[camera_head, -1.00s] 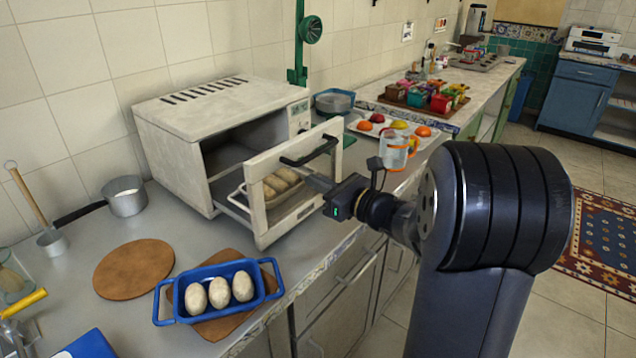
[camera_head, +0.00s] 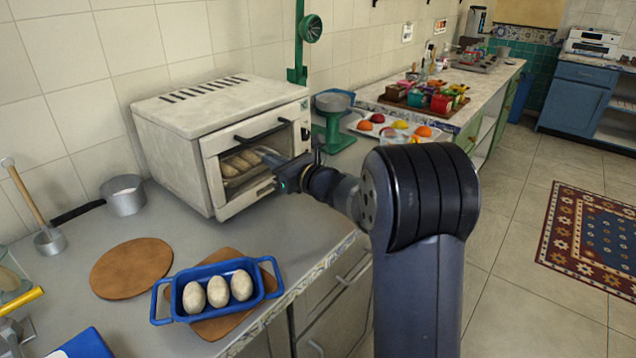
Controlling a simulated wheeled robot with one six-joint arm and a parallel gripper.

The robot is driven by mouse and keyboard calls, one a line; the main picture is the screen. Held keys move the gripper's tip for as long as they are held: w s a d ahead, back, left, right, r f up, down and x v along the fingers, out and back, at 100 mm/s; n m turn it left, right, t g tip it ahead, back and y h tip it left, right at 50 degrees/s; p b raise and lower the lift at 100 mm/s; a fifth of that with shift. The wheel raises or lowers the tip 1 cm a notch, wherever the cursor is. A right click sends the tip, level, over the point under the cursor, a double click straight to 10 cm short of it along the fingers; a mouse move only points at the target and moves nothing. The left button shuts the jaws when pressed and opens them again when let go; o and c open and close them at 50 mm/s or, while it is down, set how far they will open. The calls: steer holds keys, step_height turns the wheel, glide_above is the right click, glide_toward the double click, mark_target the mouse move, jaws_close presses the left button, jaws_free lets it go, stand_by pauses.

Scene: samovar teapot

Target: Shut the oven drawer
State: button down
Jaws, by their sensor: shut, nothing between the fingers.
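The white countertop oven (camera_head: 178,150) stands against the tiled wall. Its drawer (camera_head: 236,207), with a glass front and a dark handle (camera_head: 262,131), now sits in the oven's front opening, flush or nearly so; I cannot tell if a small gap is left. Several pale loaves (camera_head: 238,162) show through the glass. My gripper (camera_head: 268,160) is shut and empty, with its tips at the drawer front below the handle. Whether the tips touch the glass is hard to tell.
A blue dish (camera_head: 218,291) with 3 pale loaves sits on a wooden board in front. A green scale (camera_head: 332,125) stands right of the oven, near a tray of fruit (camera_head: 398,126). A pot (camera_head: 123,195) is at left.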

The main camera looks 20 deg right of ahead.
steer(key=x, duration=0.3)
steer(key=shift+r, duration=0.2)
steer(key=shift+r, duration=0.1)
steer(key=shift+s, duration=0.1)
